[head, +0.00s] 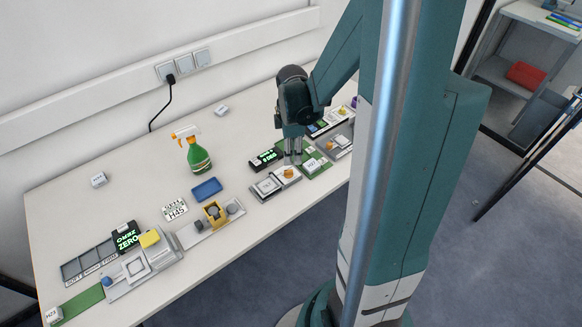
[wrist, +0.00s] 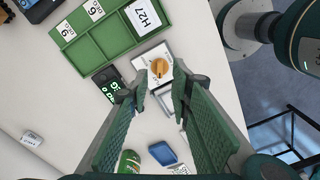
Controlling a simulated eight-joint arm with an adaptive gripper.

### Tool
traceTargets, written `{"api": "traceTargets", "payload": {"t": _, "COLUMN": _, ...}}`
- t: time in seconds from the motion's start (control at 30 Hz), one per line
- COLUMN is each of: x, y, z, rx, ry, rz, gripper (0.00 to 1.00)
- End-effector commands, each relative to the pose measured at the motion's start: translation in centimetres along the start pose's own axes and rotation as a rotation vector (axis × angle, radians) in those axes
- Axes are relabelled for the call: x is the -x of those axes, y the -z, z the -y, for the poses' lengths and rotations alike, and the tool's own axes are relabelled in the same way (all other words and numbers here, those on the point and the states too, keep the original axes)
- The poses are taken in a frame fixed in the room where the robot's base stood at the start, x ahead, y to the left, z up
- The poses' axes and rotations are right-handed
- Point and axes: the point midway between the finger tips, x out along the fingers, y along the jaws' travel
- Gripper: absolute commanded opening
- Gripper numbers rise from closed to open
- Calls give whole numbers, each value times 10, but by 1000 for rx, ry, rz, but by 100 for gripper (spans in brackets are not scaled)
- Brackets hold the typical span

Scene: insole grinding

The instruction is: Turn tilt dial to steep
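The orange dial (head: 288,172) sits on a light-coloured plate (head: 276,184) near the front edge of the table. It also shows in the wrist view (wrist: 159,68), just beyond the gap between my fingertips, with its raised grip running lengthwise in the picture. My gripper (head: 292,158) points down above and just behind the dial in the head view. In the wrist view my gripper's fingers (wrist: 160,88) are apart, with nothing between them. I cannot tell whether a fingertip touches the plate. The dial's markings are too small to read.
A black display with green characters (head: 267,158) stands left of my gripper. A green tray (wrist: 103,40) with a white H27 card (wrist: 146,16) lies beyond the dial. A spray bottle (head: 193,150), a blue tray (head: 206,188) and a yellow fixture (head: 214,212) stand farther left.

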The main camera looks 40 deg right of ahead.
Motion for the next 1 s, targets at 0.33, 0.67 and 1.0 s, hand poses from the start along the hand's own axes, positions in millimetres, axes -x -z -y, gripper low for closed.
{"api": "traceTargets", "payload": {"t": 0.33, "x": -1, "y": 0, "z": 0, "rx": 0, "ry": 0, "rz": 0, "gripper": 22}}
{"api": "traceTargets", "payload": {"t": 0.67, "x": -16, "y": 0, "z": -1, "rx": -1, "ry": -1, "rz": 0, "gripper": 22}}
{"api": "traceTargets", "payload": {"t": 1.0, "x": -50, "y": 0, "z": 0, "rx": -1, "ry": -1, "rz": 0, "gripper": 22}}
